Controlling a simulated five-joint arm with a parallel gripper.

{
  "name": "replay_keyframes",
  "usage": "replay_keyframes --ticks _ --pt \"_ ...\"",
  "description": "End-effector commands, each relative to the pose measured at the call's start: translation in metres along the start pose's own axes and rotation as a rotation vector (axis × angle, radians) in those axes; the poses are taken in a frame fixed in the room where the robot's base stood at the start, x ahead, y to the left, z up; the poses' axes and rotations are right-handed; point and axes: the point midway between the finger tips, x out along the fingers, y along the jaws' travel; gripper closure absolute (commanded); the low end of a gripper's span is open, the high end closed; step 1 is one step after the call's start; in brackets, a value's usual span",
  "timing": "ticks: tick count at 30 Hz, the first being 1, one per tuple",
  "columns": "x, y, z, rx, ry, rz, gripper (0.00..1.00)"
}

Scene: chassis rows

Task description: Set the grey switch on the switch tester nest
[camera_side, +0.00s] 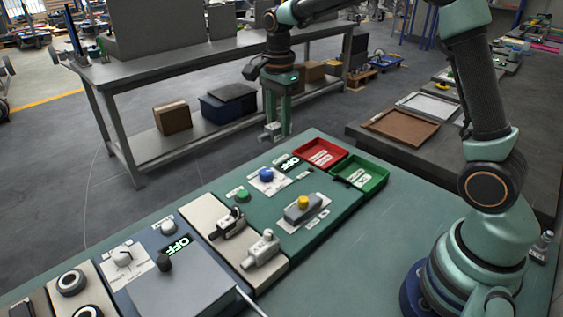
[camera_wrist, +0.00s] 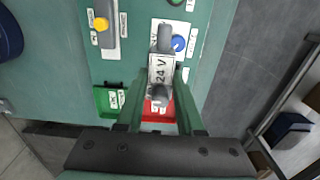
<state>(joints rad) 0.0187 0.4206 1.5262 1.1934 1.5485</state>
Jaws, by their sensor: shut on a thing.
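In the wrist view, my gripper (camera_wrist: 162,82) holds the grey switch (camera_wrist: 161,45), which has a "24 V" label. The panel has a blue knob (camera_side: 266,175) on a white plate, a green button (camera_side: 242,195), an OFF display (camera_side: 289,163), and a grey block (camera_side: 297,212) with a yellow knob on a white plate. I cannot tell from the labels which part is the switch tester nest.
A red tray (camera_side: 320,153) and a green tray (camera_side: 360,172) sit at the panel's right end. A beige strip (camera_side: 205,212) holds a black part (camera_side: 229,223) and another grey part (camera_side: 261,250). A blue-grey unit (camera_side: 190,290) with its own OFF display stands left.

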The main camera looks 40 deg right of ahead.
Motion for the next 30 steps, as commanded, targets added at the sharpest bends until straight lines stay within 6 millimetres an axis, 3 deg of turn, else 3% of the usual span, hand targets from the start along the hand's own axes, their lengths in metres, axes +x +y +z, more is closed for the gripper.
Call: replay_keyframes --ticks 1,6,15,20,30 --pt "0.006 0.013 -0.015 0.007 0.0 0.002 1.0" --pt "0.026 0.052 -0.052 0.008 0.0 0.0 1.0" --pt "0.052 0.108 -0.084 0.006 0.0 0.0 1.0" --pt "0.057 0.118 -0.088 0.004 0.0 0.001 1.0" --pt "0.076 0.118 -0.088 0.004 -0.001 0.003 1.0"
